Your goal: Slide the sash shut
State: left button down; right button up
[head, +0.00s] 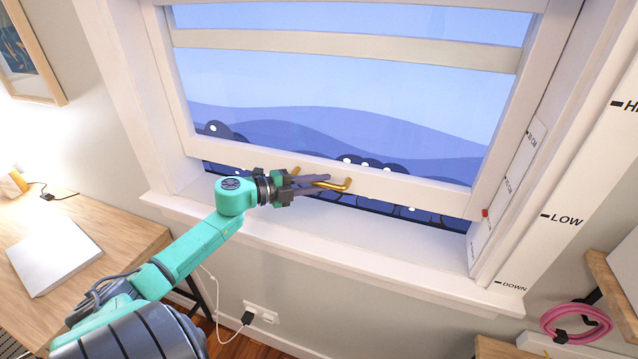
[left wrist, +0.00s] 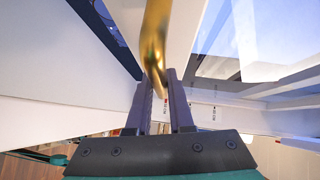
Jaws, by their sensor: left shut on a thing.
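The sash (head: 400,188) is a white-framed window panel in the head view. Its bottom rail stands a little above the sill (head: 330,240), with a narrow dark gap below it. A gold handle (head: 338,184) is fixed on the bottom rail. My left gripper (head: 318,184) is at the handle with its fingers shut on it. In the left wrist view the gold handle (left wrist: 155,45) runs between the fingers (left wrist: 160,88). My right gripper is not in view.
The right jamb carries a scale strip with a red marker (head: 485,212), beside the labels LOW (head: 561,220) and DOWN (head: 513,286). A wooden desk (head: 110,255) with a closed laptop (head: 52,255) stands at left. A pink coil (head: 575,324) hangs at lower right. The sill looks clear.

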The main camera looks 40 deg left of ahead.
aim_at(320, 226)
pick_arm(q)
jog(key=shift+d, duration=0.1)
dwell(0.5)
jog(key=shift+f, duration=0.1)
notch_tip(320, 226, down, 10)
jog(key=b, duration=0.6)
jog(key=shift+f+b, duration=0.1)
jog(key=shift+b, duration=0.3)
jog(key=shift+f, duration=0.15)
jog(key=shift+d, duration=0.1)
jog(key=c, duration=1)
grip_release()
jog(key=shift+f, duration=0.1)
jog(key=shift+c, duration=0.2)
jog(key=shift+o, duration=1.2)
jog(key=shift+w, duration=0.1)
